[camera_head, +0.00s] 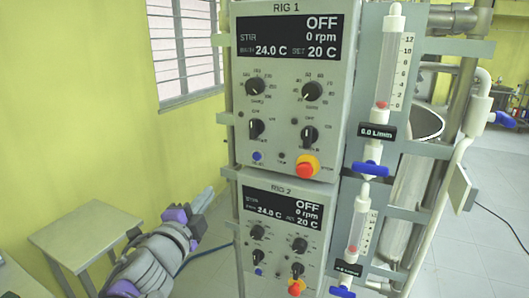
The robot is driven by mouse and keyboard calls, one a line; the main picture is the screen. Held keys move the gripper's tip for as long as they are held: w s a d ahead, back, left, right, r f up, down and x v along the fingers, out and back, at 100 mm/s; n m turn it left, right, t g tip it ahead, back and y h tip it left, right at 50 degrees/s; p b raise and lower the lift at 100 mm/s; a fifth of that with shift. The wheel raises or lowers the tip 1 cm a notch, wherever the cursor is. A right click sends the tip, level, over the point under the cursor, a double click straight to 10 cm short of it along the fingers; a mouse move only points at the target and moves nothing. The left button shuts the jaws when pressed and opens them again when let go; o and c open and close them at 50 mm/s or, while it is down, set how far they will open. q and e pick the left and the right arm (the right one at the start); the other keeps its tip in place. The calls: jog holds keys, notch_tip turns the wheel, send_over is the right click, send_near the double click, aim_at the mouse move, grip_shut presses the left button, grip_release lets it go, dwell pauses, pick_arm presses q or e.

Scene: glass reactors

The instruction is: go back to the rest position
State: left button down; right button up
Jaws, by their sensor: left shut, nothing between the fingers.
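My left gripper (203,199) is at the lower left of the head view, on the arm that comes in from the bottom left. Its grey fingers are together, point up and to the right, and hold nothing. It is in front of the yellow wall, left of the control rig and apart from it in the picture. My right gripper does not show.
The RIG 1 panel (285,152) stands above the RIG 2 panel (255,204); both displays read OFF. Flow meters with blue valves (370,168) are to their right, beside metal pipes and a vessel (415,190). A small table (85,232) stands at left.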

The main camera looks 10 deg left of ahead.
pick_arm(q)
jog(key=s+a+f+n+g+y, duration=0.3)
jog(key=s+a+f+n+y, duration=0.15)
jog(key=f+n, duration=0.45)
jog(key=s+d+f+n+g+h+p, duration=0.1)
jog(key=s+d+f+n+g, duration=0.1)
jog(key=s+f, duration=0.7)
jog(key=s+d+f+n+g+h+p, duration=0.1)
jog(key=s+d+f+n+g, duration=0.2)
jog(key=s+f, duration=0.7)
notch_tip(320, 180, down, 3)
jog(key=n+g, duration=0.2)
jog(key=g, duration=0.2)
jog(key=shift+d+f+n+h, duration=0.2)
jog(key=shift+n+h, duration=0.1)
jog(key=shift+h, duration=0.05)
